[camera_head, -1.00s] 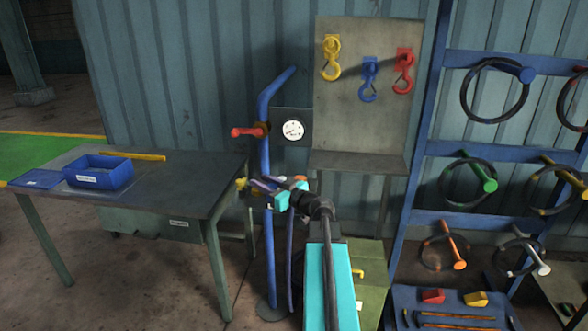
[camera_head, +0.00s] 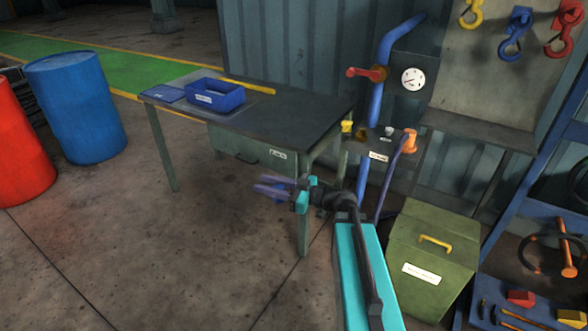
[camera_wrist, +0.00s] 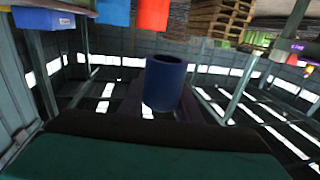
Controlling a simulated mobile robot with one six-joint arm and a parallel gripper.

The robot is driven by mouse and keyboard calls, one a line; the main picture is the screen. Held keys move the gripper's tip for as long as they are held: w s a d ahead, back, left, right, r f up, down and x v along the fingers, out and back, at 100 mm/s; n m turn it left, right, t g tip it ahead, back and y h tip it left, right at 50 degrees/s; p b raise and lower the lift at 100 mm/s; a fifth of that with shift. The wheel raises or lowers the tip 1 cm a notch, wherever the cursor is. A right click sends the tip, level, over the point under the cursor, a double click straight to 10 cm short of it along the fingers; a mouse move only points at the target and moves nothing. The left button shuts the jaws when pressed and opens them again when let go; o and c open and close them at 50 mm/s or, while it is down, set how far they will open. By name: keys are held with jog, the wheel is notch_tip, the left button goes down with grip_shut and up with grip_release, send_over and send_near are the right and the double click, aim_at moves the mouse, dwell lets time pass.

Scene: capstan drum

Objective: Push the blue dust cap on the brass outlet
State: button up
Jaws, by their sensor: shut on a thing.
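My gripper (camera_head: 276,190) is shut on a small blue cylinder, which looks like the dust cap (camera_wrist: 165,82). In the wrist view the cap stands up between the dark fingers, its round end facing away. In the head view the fingers hide most of it. My gripper is in the air in front of the bench, pointing left. A small brass-coloured fitting (camera_head: 361,132), which may be the outlet, is on the pipe stand, above and right of my gripper. A yellow piece (camera_head: 347,127) is at its left. The cap is well apart from it.
The bench (camera_head: 300,118) carries a blue bin (camera_head: 216,97). A blue pipe (camera_head: 376,110) with a red handle (camera_head: 366,72) and a gauge (camera_head: 413,79) stands at right. A green chest (camera_head: 432,262) is beside my arm. Blue (camera_head: 75,108) and red (camera_head: 18,150) barrels stand left. Open floor lies between.

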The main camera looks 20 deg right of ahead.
jog(key=s+a+f+n+g+y+b, duration=0.1)
jog(key=s+a+f+b, duration=0.1)
jog(key=a+f+b, duration=0.3)
notch_tip(320, 180, down, 2)
jog(key=shift+a+f+n+g+y, duration=0.1)
jog(key=shift+a+n+g+y, duration=0.2)
jog(key=shift+a+g, duration=0.15)
